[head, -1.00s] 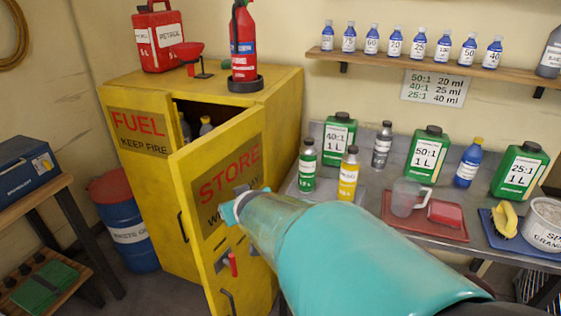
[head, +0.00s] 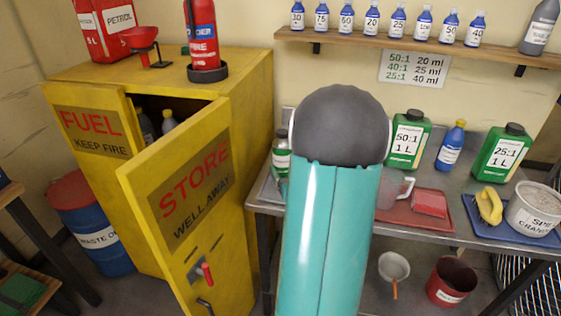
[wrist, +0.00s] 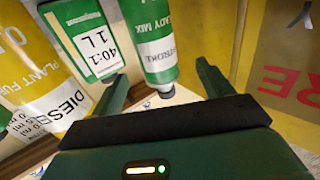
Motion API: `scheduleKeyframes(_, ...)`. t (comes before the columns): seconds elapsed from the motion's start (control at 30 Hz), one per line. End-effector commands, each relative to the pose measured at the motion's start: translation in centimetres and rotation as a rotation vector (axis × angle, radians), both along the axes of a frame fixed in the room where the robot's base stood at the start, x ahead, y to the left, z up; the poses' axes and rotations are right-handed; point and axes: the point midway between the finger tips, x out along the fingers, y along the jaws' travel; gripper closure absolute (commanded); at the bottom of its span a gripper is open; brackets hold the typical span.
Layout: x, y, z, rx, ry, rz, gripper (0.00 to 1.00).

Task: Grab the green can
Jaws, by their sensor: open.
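Several green containers are here. The green 50:1 can (head: 409,140) and the green 25:1 can (head: 502,152) stand on the metal bench in the head view. A slim green bottle (head: 281,158) stands left of my arm, which partly covers it. The green 40:1 can (wrist: 84,38) shows in the wrist view; my arm hides it in the head view. The wrist view also shows the slim green bottle (wrist: 150,35) and a yellow diesel bottle (wrist: 38,65). My gripper (wrist: 162,75) is open. The slim bottle's near end appears between its fingers, with no grip seen.
The yellow cabinet (head: 262,100) has its door (head: 180,190) ajar at left of the bench. A red tray (head: 440,228) with a jug, a blue tray (head: 535,238) and a blue bottle (head: 450,146) occupy the bench's right. A bottle shelf (head: 420,57) runs above.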

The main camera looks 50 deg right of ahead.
Motion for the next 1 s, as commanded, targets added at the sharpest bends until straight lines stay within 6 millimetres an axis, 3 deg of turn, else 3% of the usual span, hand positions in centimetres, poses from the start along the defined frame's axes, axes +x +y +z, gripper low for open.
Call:
scheduleKeyframes(0.13,2.2,-1.5,-0.1,0.0,0.0,0.0,0.21)
scheduleKeyframes(0.37,3.8,-2.6,0.0,0.001,0.0,-0.001,0.21)
scheduleKeyframes(0.7,7.7,-5.4,0.0,0.002,0.001,-0.001,0.21)
scheduleKeyframes(0.97,8.1,-5.6,0.1,0.001,0.001,-0.002,0.21)
scheduleKeyframes(1.0,8.1,-5.6,0.1,0.001,0.001,-0.002,0.27)
